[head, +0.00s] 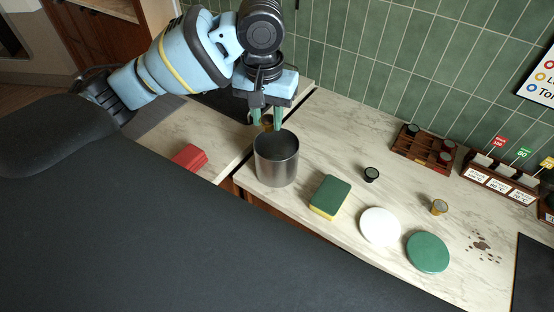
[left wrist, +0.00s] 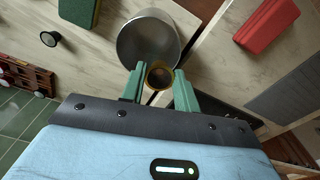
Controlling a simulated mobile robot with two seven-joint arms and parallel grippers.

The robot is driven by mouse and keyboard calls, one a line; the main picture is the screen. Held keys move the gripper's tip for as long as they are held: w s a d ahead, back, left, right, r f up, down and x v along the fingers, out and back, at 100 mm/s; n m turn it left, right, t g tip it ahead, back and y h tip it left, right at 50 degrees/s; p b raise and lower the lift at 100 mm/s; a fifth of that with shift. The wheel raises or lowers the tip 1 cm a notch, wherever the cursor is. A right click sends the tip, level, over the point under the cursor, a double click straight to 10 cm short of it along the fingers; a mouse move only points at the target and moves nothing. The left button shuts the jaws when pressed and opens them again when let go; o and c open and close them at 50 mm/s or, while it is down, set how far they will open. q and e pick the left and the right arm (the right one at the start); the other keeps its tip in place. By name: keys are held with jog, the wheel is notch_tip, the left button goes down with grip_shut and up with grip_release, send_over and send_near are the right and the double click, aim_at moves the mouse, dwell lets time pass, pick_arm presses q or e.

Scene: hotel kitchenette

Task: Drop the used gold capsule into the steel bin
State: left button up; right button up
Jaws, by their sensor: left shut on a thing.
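My left gripper (head: 266,118) comes in from above and is shut on a gold capsule (head: 267,125). In the left wrist view the capsule (left wrist: 159,76) sits between the green fingertips, with a gold rim and a dark inside. The steel bin (head: 276,168) stands upright on the counter. The capsule is at the bin's far rim in the head view. In the left wrist view it overlaps the near edge of the bin (left wrist: 134,40); the exact height above the rim cannot be told. The bin's floor is partly hidden. My right gripper is not in view.
A green-yellow sponge (head: 330,197), black capsule (head: 371,174), white disc (head: 380,226), green disc (head: 428,252) and another gold capsule (head: 439,207) lie to the right. A red cloth-like item (head: 189,157) lies left. A wooden capsule rack (head: 423,151) stands by the tiled wall.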

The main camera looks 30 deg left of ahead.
pick_arm(q)
jog(key=shift+f, duration=2.15)
jog(key=o, duration=1)
jog(key=shift+s+d+r, duration=0.1)
jog(key=shift+r, duration=1.85)
jog(key=shift+s+r, duration=0.1)
jog(key=shift+r, duration=1.85)
